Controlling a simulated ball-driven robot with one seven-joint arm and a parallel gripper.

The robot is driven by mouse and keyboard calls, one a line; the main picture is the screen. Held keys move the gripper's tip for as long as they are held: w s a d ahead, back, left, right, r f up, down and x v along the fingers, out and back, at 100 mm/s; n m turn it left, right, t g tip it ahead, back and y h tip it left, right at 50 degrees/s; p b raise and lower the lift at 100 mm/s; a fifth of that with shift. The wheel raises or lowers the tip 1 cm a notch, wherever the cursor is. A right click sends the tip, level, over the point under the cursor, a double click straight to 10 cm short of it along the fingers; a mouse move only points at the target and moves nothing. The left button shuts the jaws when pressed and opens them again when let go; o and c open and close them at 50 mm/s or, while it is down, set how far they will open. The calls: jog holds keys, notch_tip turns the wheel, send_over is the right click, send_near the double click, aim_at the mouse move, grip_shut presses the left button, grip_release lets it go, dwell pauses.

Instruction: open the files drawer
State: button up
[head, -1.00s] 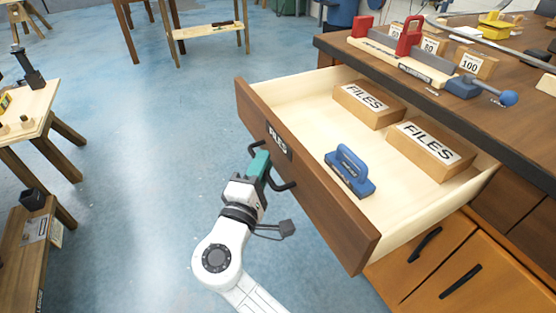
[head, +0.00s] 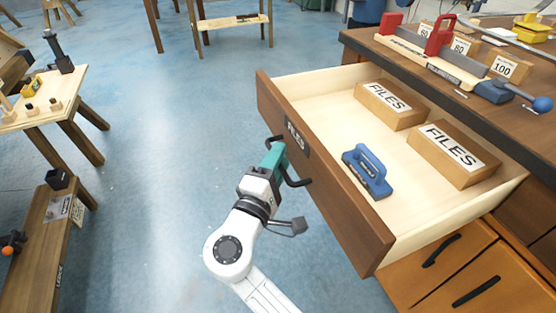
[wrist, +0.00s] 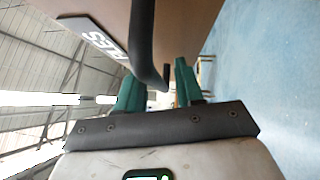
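The files drawer (head: 338,198) is pulled well out of the wooden bench in the head view. Its brown front carries a FILES label (head: 297,138) and a dark bar handle (head: 299,183). My gripper (head: 275,154) is at the left part of this handle. The exact contact is partly hidden. Inside the drawer lie two FILES blocks (head: 391,104) (head: 453,153) and a blue-handled tool (head: 367,171).
The bench top (head: 400,60) holds a red-and-grey vise-like fixture and numbered blocks. Orange cabinet doors (head: 440,255) are below right. A small wooden table (head: 40,105) and a low bench (head: 42,235) stand at left. The blue floor between is clear.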

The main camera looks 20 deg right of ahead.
jog(key=p+v, duration=0.1)
jog(key=v, duration=0.9)
jog(key=shift+s+a, duration=0.25)
jog(key=shift+s, duration=0.05)
